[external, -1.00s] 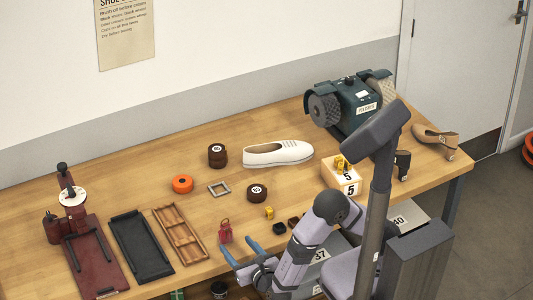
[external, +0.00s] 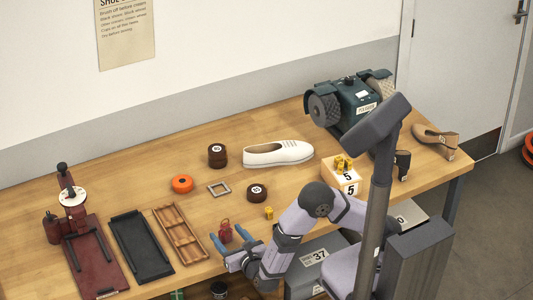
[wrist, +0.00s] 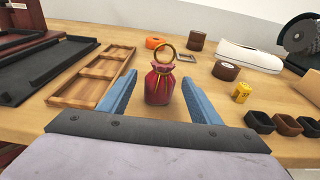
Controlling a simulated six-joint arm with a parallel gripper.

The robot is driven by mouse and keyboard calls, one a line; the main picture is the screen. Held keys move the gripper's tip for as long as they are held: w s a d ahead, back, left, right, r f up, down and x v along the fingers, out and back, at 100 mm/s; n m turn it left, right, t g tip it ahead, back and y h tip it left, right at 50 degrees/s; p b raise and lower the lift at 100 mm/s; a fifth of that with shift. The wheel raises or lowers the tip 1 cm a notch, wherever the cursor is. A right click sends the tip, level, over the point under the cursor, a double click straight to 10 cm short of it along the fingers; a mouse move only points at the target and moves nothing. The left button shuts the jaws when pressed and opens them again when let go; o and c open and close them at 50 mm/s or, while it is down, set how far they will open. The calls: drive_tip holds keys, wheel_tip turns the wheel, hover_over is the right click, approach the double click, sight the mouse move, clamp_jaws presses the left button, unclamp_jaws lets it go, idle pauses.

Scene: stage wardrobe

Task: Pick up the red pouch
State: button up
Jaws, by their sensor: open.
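The red pouch (wrist: 159,86) stands upright on the wooden table, with a gold tie at its neck and a brass-coloured ring on top. In the external view the pouch (external: 225,232) is small, near the table's front edge. My gripper (wrist: 160,98) is open, with one blue finger on each side of the pouch in the wrist view; no contact shows. In the external view my gripper (external: 231,240) is low at the front edge, its fingertips close to the pouch.
Left of the pouch lies a wooden compartment tray (external: 180,234), then a black tray (external: 141,246). To the right are a small yellow piece (wrist: 241,92) and several dark square cups (wrist: 286,124). Behind are an orange roll (external: 182,184), dark brown tins (external: 257,192) and a white shoe (external: 278,153).

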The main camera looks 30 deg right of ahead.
drive_tip(key=c, duration=1.1)
drive_tip(key=shift+r, duration=0.1)
drive_tip(key=shift+c, duration=0.2)
wheel_tip(320, 180, up, 10)
